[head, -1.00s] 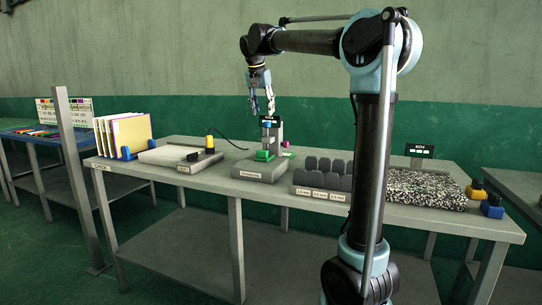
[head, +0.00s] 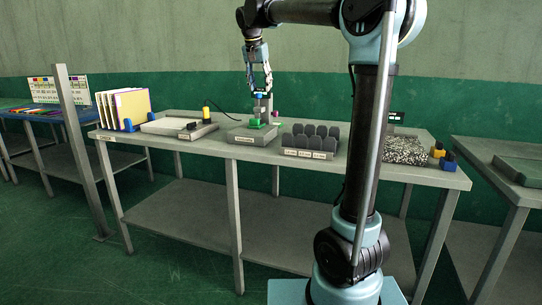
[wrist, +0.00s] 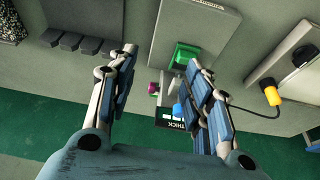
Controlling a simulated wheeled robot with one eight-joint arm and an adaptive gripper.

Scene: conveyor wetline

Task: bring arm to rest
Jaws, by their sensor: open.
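My gripper (head: 259,88) hangs from my arm above the thickness station (head: 252,135) in the middle of the bench (head: 300,180). In the wrist view my gripper (wrist: 160,75) is open, with its two fingers wide apart and nothing held between them. The station's green part (wrist: 186,55) shows between the fingers. A small display reading "THICK" (wrist: 176,125) and a blue part (wrist: 178,109) also show there, next to the right finger. My arm rises at the right of the head view and reaches left over the bench.
Upright boards (head: 124,108) stand at the bench's left end. Dark grey blocks (head: 310,138) stand right of the station, then a speckled slab (head: 405,150) and small yellow and blue blocks (head: 448,160). Another table (head: 500,160) is far right.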

